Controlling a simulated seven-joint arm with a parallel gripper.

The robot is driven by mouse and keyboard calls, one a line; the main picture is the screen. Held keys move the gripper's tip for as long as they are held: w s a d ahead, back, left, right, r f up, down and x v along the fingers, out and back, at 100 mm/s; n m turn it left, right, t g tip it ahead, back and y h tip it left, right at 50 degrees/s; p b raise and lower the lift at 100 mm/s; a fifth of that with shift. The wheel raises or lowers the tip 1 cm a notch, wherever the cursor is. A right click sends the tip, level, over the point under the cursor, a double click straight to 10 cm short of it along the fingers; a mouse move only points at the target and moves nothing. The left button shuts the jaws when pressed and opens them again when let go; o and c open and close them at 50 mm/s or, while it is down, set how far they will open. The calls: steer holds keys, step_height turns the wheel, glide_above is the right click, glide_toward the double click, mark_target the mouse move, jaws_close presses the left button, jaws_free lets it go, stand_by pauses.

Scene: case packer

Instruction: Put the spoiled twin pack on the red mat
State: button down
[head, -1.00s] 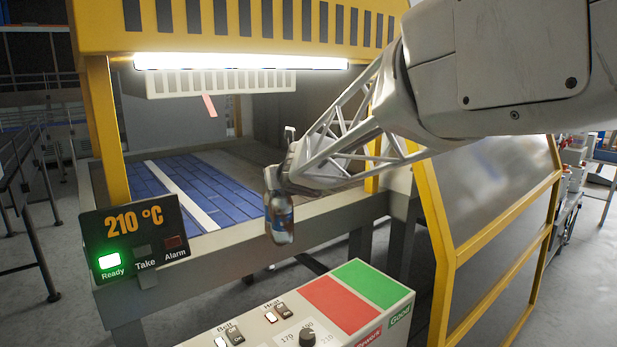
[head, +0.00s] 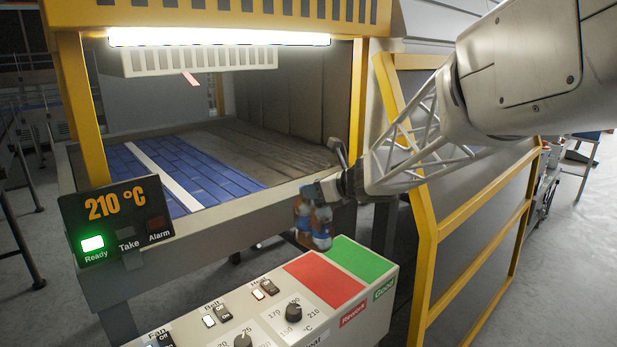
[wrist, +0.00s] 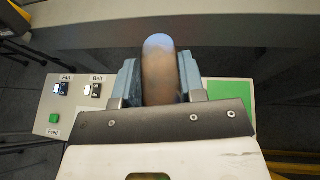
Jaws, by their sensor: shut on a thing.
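My gripper (head: 326,190) is shut on the twin pack (head: 313,224), a pair of brownish bottles with blue labels. The pack hangs in the air in front of the machine, close to the control panel's far edge. In the wrist view the pack (wrist: 160,75) sits between the two blue-grey fingers, with one rounded end showing. The red mat (head: 324,279) lies on the panel, to the right and nearer than the pack in the head view, with a "Rework" label. It is hidden behind my gripper in the wrist view. How the pack is spoiled cannot be made out.
The green mat (head: 357,257), labelled "Good", lies beside the red mat. The panel (head: 210,343) carries knobs and switches. A display (head: 116,218) reads 210 °C with a green Ready lamp. The belt (head: 180,170) is empty. A yellow guard frame (head: 428,240) stands right.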

mark_target(333, 227)
steer(key=shift+s+d+f+n+g+y, duration=0.15)
steer(key=shift+s+d+f+n+g, duration=0.1)
steer(key=shift+d+f, duration=0.4)
steer(key=shift+s+d+f+n+g+y, duration=0.15)
steer(key=shift+s+d+f+n+g, duration=0.15)
steer(key=shift+d, duration=0.5)
steer(key=shift+f, duration=0.2)
steer(key=shift+w+f, duration=0.1)
steer(key=shift+f, duration=4.2)
steer(key=c, duration=0.6)
jaws_free()
steer(key=shift+d, duration=0.1)
steer(key=shift+v, duration=3.85)
steer(key=shift+d+r, duration=0.1)
